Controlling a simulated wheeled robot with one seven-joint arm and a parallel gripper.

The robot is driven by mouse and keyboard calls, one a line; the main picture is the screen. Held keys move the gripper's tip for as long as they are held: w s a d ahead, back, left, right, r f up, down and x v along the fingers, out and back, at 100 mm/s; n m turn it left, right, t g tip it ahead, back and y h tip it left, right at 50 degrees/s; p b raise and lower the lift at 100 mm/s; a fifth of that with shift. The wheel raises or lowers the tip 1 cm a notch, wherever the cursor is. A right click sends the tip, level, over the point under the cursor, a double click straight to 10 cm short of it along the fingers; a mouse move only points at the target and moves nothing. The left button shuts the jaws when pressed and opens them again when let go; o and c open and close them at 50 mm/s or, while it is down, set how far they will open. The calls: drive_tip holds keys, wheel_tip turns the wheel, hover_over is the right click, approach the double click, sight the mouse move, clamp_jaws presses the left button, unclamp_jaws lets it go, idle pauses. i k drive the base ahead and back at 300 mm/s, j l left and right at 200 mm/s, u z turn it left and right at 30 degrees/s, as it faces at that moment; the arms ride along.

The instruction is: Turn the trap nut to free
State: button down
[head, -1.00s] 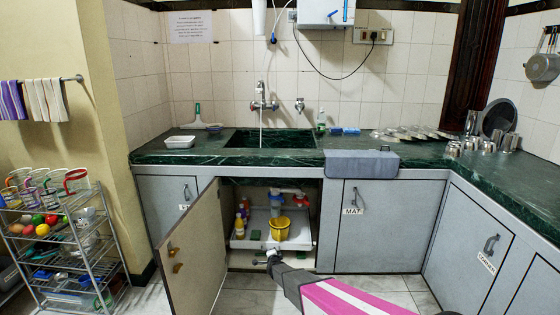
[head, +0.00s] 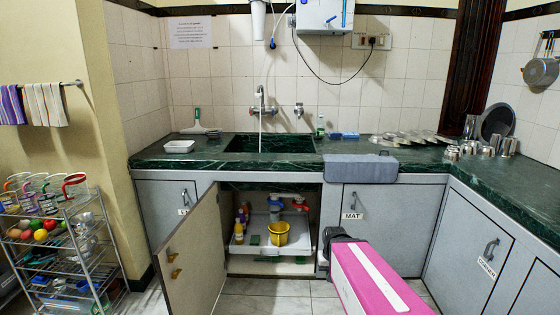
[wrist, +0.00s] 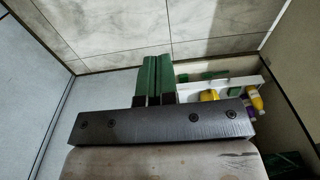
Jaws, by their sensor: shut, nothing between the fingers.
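The sink trap hangs under the counter inside the open cabinet in the head view, with blue and white pipe parts (head: 275,205) and a red piece (head: 300,207) at its right. The trap nut is too small to pick out. A yellow bucket (head: 278,234) stands below the pipework on a white tray (head: 256,241). My gripper (head: 325,250) is at the right edge of the cabinet opening, apart from the pipes; its fingertips are hard to make out there. In the wrist view its green fingers (wrist: 154,80) are together and empty. The trap is not visible in the wrist view.
The open cabinet door (head: 195,255) stands at the left of the opening. Several bottles (head: 242,218) stand at the tray's left. The closed MAT cupboard (head: 378,228) is at the right. A rack (head: 68,245) stands far left. Water runs from the tap (head: 261,103).

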sight(278, 202)
drive_tip(key=i+l, duration=0.1)
drive_tip(key=i, duration=0.4)
drive_tip(key=i+l, duration=0.15)
drive_tip(key=i, duration=0.3)
